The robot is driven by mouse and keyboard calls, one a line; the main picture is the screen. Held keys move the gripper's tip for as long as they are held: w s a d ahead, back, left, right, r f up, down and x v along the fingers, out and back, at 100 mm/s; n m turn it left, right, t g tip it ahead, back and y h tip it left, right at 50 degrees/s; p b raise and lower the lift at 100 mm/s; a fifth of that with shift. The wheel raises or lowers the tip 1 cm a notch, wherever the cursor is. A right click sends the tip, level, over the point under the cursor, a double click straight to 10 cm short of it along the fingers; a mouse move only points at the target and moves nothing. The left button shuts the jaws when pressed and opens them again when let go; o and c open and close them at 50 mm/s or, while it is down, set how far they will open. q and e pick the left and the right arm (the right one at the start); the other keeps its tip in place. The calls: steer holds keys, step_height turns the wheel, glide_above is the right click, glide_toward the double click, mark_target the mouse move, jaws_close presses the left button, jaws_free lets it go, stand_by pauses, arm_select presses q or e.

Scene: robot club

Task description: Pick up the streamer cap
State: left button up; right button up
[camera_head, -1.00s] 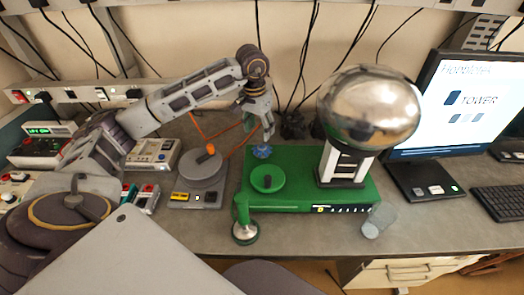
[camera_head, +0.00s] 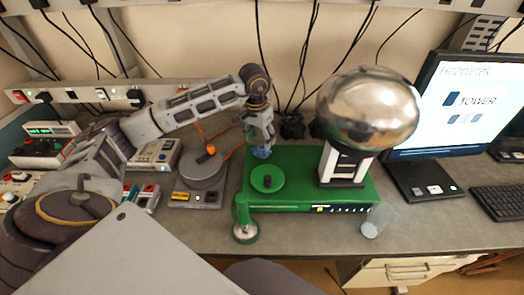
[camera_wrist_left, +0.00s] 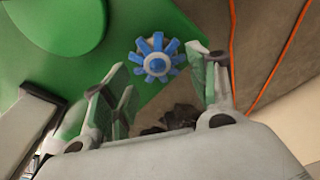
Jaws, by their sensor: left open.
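The streamer cap appears to be the small blue piece with spokes around a pale hub (camera_wrist_left: 157,56), seen in the left wrist view beside the green base. In the head view the blue piece (camera_head: 262,153) shows at the back left edge of the green base. My left gripper (camera_head: 263,146) is right at it from above, fingers pointing down. In the left wrist view the gripper (camera_wrist_left: 163,80) is open, and the blue piece lies just beyond the gap between its fingertips, with nothing held. My right gripper is not in view.
The green base (camera_head: 290,199) carries a green dish (camera_head: 267,179) and a big silver dome (camera_head: 368,110) on a black and white column. A grey turntable device (camera_head: 200,173) stands left, with orange wires behind.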

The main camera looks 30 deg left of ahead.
mark_target(262, 147)
arm_select(q)
steer(key=f, duration=0.2)
steer(key=shift+d+f+p, duration=0.2)
steer(key=shift+f+p, duration=0.1)
steer(key=shift+p, duration=0.05)
steer(key=shift+w+f, duration=0.2)
steer(key=shift+f, duration=0.6)
steer(key=c, duration=1.2)
steer(key=shift+s, duration=0.1)
